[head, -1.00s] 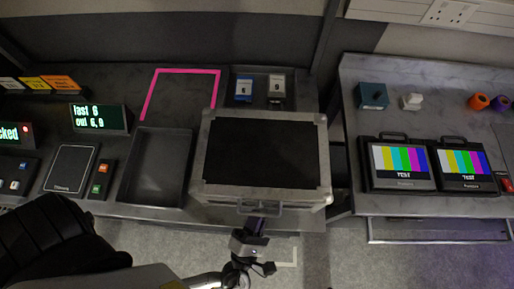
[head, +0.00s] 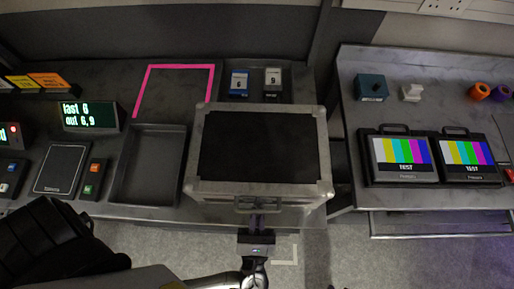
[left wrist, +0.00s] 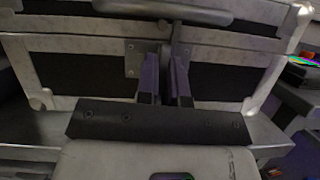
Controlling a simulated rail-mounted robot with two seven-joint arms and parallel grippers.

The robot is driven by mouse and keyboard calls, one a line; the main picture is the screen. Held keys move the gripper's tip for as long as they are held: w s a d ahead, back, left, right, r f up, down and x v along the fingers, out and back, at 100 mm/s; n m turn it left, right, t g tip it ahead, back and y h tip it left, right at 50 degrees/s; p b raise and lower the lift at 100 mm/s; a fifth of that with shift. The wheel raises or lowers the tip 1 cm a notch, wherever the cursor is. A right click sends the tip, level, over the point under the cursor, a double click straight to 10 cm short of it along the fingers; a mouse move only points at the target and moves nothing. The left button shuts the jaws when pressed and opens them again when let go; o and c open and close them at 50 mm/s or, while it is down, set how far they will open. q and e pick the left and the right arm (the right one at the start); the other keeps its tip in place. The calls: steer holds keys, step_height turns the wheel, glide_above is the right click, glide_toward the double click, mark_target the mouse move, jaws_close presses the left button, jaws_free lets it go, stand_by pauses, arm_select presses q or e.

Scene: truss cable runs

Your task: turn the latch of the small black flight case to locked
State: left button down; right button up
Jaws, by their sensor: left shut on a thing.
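The small black flight case (head: 258,148), with a black lid panel and silver metal edges, sits shut on the bench in the middle of the head view. Its carrying handle (head: 258,204) is on the front side; the handle also shows at the top of the left wrist view (left wrist: 165,10). Below it is the latch (left wrist: 164,54), a grey metal piece beside a small riveted plate. My left gripper (left wrist: 166,88) has its fingers closed around the latch's lower part, which they largely hide. In the head view the left gripper (head: 258,220) is at the case's front. My right gripper is not seen.
An empty dark tray (head: 150,165) stands left of the case, with a pink outlined square (head: 173,92) behind it. Two small labelled boxes (head: 256,83) stand behind the case. A second bench with two colour-bar monitors (head: 402,155) is at right, across a gap.

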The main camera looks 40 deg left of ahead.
arm_select(q)
steer(key=shift+r+n+y, duration=0.15)
steer(key=shift+n+y, duration=0.25)
steer(key=shift+n, duration=0.5)
steer(key=c, duration=1.2)
jaws_free()
steer(key=shift+c, duration=0.2)
steer(key=shift+w, duration=0.1)
steer(key=b+v, duration=0.1)
steer(key=v, duration=1.3)
steer(key=shift+r, duration=0.15)
